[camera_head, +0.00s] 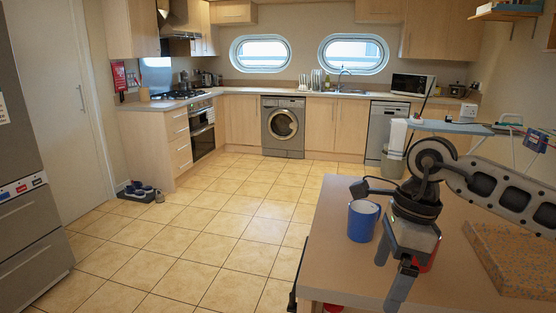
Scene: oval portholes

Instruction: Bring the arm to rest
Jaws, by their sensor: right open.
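My right arm comes in from the right edge, bent over the counter in the front right. My right gripper (393,270) points down towards the front left part of the counter (345,265). Its jaws are open and I see nothing held between them. A blue mug (361,224) stands upright on the counter, just left of the gripper and apart from it. A red object (426,263) is mostly hidden behind the gripper. My left gripper is not in view.
A speckled board (515,258) lies on the counter at the right, under my forearm. An ironing board (450,127) stands behind the arm. The tiled floor (215,225) left of the counter is mostly clear, with shoes (140,192) by the cabinets.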

